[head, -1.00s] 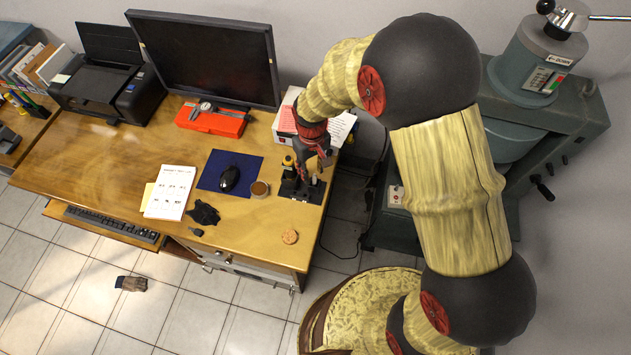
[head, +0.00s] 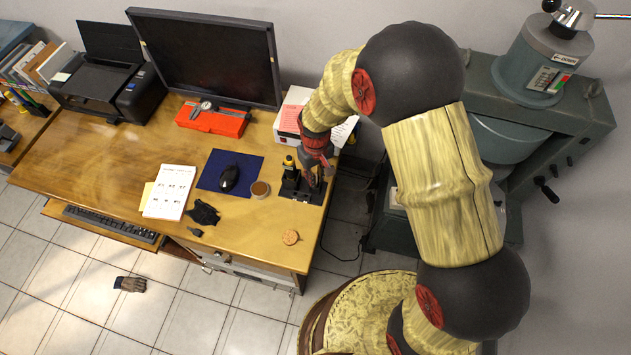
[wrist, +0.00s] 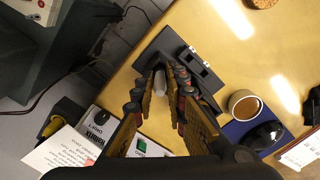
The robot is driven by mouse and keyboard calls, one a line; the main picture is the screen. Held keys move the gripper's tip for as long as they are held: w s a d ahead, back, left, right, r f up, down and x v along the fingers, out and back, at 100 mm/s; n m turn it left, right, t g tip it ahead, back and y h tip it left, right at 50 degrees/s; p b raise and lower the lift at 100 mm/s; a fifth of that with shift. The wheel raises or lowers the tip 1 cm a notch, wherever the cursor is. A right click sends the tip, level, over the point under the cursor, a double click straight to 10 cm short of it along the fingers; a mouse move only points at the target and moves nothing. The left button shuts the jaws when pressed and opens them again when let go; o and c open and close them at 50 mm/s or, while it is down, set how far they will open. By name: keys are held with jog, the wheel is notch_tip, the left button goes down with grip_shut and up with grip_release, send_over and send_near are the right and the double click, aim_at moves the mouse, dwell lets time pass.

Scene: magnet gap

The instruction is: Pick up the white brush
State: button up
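A pale, whitish piece, probably part of the white brush (wrist: 160,83), shows between my fingers in the wrist view. The fingers hide most of it, and I cannot make the brush out in the head view. My gripper (wrist: 161,73) is open, with a finger on either side of the pale piece; contact cannot be told. In the head view my gripper (head: 321,178) points down over the dark stand at the desk's right end. This dark stand (wrist: 170,42) has blocks on it beside the fingers in the wrist view.
A brown-topped cup (head: 260,189), a black mouse (head: 229,178) on a blue pad and a round cork-coloured disc (head: 291,237) lie nearby on the wooden desk (head: 130,150). A white box (head: 289,119) stands behind my gripper. A large grey-green machine (head: 500,150) stands to the right.

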grip_shut()
jog(key=shift+r, duration=0.15)
